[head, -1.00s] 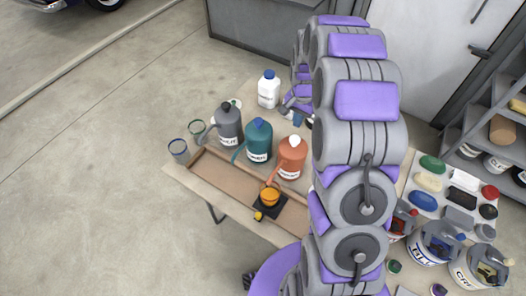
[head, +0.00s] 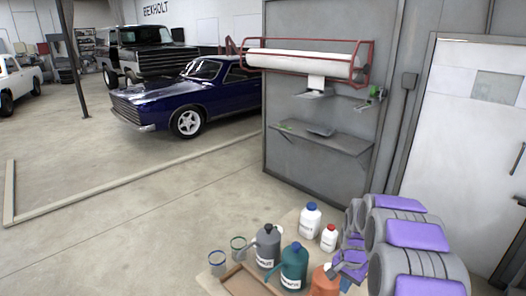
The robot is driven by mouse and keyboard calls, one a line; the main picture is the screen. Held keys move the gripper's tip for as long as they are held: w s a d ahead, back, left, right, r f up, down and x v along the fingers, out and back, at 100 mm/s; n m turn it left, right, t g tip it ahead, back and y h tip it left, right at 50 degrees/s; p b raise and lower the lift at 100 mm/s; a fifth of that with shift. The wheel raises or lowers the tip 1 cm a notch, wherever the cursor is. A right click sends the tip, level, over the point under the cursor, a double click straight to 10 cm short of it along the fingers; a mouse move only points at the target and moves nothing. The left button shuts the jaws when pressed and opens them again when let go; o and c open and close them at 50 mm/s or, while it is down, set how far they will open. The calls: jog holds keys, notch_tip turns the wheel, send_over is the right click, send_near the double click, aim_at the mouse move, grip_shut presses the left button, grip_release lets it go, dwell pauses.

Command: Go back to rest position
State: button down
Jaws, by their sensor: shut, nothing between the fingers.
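My arm, grey with purple pads, rises at the lower right of the head view. My gripper (head: 345,266) is folded in close to the arm's left side, beside the bottles, and is partly hidden by the arm. It is shut and holds nothing.
On the table stand a grey jug (head: 267,248), a teal jug (head: 293,268), an orange jug (head: 325,281), a white blue-capped bottle (head: 310,221), a white red-capped bottle (head: 328,238) and two cups. A brown tray (head: 233,280) is at the bottom edge. A grey shelf panel (head: 330,182) stands behind. Open floor (head: 120,215) lies left.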

jog(key=s+a+r+n+g+b, duration=0.1)
jog(key=s+a+r+n+b, duration=0.3)
jog(key=s, duration=0.6)
jog(key=s+a+r+n+b, duration=0.1)
jog(key=s+a+r, duration=0.35)
jog(key=s, duration=0.45)
jog(key=s+a+n+b, duration=0.2)
jog(key=s+n+b, duration=0.1)
jog(key=s, duration=1.5)
jog(key=shift+s+a+f+n+g, duration=0.3)
jog(key=shift+a+n+g, duration=0.1)
jog(key=shift+n, duration=0.1)
